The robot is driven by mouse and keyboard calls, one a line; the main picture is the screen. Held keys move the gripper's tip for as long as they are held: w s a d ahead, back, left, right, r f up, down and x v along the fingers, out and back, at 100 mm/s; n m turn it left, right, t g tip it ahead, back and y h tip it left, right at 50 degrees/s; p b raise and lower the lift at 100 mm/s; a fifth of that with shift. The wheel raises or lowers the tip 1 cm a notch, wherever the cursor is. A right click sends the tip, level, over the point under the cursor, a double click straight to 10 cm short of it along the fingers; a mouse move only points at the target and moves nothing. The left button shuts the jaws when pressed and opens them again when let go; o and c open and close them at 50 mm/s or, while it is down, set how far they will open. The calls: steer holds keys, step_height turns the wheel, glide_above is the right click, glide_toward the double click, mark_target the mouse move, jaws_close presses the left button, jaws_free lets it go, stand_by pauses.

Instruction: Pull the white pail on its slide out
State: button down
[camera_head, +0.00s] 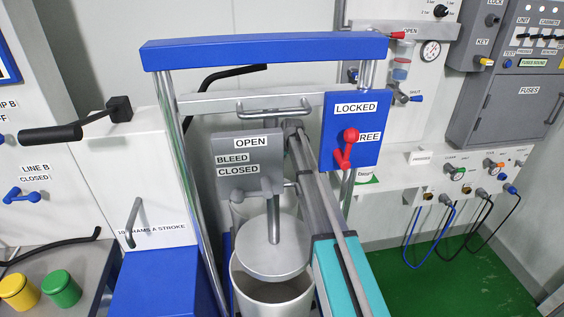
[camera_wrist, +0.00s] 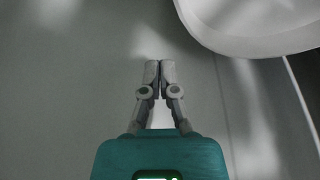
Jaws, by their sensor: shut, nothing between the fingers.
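A pale, open-topped pail (camera_head: 268,296) stands at the bottom middle of the head view, inside the blue-topped frame. A round grey plate (camera_head: 272,248) on a short rod is above it and hides part of its mouth. The slide under the pail cannot be made out. In the wrist view, a white rounded rim (camera_wrist: 262,40) fills the upper right; I cannot tell for sure that it is this pail. My gripper (camera_wrist: 160,66) is shut and empty, with its fingertips together, left of and apart from that rim in the picture. The head view does not show its fingertips clearly.
The blue crossbar (camera_head: 265,50) and its chrome posts stand around the pail. A grey valve plate (camera_head: 250,165) and a blue LOCKED plate (camera_head: 350,135) with a red handle hang there. A white pump box (camera_head: 145,185) is at left. Green floor (camera_head: 440,270) is open at right.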

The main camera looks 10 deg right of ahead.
step_height(320, 180, down, 6)
steer(key=s+d+b, duration=0.1)
steer(key=b, duration=0.4)
steer(key=shift+s+r, duration=0.15)
steer(key=shift+s, duration=0.25)
steer(key=shift+s, duration=0.1)
stand_by(0.4)
